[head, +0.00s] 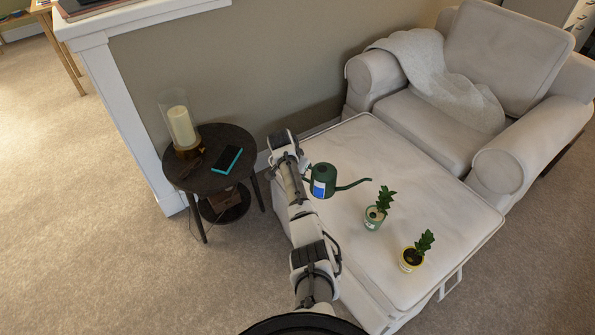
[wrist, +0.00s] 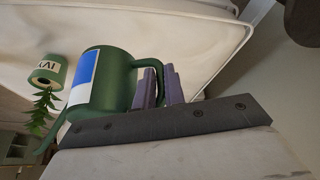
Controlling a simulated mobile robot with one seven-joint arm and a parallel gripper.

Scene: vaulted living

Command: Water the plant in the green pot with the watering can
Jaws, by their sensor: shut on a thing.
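The dark green watering can (head: 322,172) with a blue and white label is at the left part of the ottoman top (head: 365,150), its spout pointing right. I cannot tell whether it touches the ottoman. My gripper (wrist: 160,88) is shut on the can's handle (wrist: 157,66); in the head view my arm mostly hides this grip. A labelled green pot (wrist: 47,70) with a plant also shows in the wrist view beyond the can.
A yellow pot (head: 411,260) with a similar plant stands near the ottoman's front right edge. A round dark side table (head: 215,178) with a candle holder (head: 182,130) and a teal-edged dark item (head: 227,160) is left. An armchair (head: 500,60) adjoins the ottoman behind.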

